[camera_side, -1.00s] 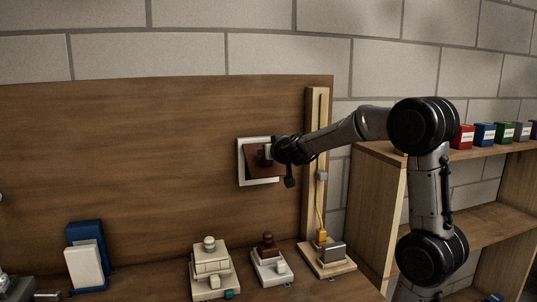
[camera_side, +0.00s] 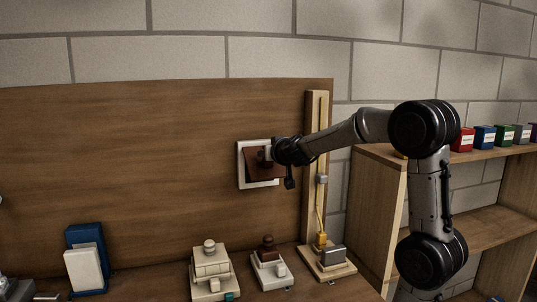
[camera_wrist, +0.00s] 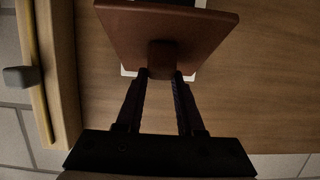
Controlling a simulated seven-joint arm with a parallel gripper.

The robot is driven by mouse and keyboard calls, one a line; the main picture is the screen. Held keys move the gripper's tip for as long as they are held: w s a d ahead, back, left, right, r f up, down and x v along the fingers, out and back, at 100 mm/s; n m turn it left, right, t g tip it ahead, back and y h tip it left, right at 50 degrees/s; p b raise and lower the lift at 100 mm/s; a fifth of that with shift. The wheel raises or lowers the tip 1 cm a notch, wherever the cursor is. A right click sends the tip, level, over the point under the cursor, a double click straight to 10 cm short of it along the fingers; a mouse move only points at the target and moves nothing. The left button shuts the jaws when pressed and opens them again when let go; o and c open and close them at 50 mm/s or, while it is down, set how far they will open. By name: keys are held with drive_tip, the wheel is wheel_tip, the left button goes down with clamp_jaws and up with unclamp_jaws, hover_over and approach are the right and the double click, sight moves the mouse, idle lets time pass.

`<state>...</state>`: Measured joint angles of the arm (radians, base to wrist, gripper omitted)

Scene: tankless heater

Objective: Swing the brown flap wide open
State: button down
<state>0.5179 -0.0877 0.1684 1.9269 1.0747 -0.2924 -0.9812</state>
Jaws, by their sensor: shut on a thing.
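The brown flap (camera_side: 257,168) sits in a white square frame (camera_side: 243,174) on the upright wooden board. It stands tilted out from the frame, partly open. In the wrist view the flap (camera_wrist: 195,32) shows as a slanted brown plate with a small block-like knob (camera_wrist: 162,54) on its face. My gripper (camera_side: 270,155) is at the flap's right part in the side view. In the wrist view my gripper (camera_wrist: 161,76) has its two fingertips on either side of the knob, shut on it. The gripper hides part of the flap in the side view.
A wooden rail (camera_side: 316,150) with a grey slider (camera_side: 321,179) stands right of the flap. Below are a cream stacked device (camera_side: 211,270), a small brown-topped device (camera_side: 268,258) and a blue-and-white block (camera_side: 86,260). A shelf (camera_side: 480,232) with coloured boxes stands at the right.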

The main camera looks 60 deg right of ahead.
drive_tip(key=shift+r, duration=0.55)
drive_tip(key=c, duration=0.7)
unclamp_jaws()
drive_tip(key=shift+o, duration=0.9)
drive_tip(key=shift+f, duration=0.3)
drive_tip(key=v, duration=1.3)
drive_tip(key=shift+s+a, duration=0.3)
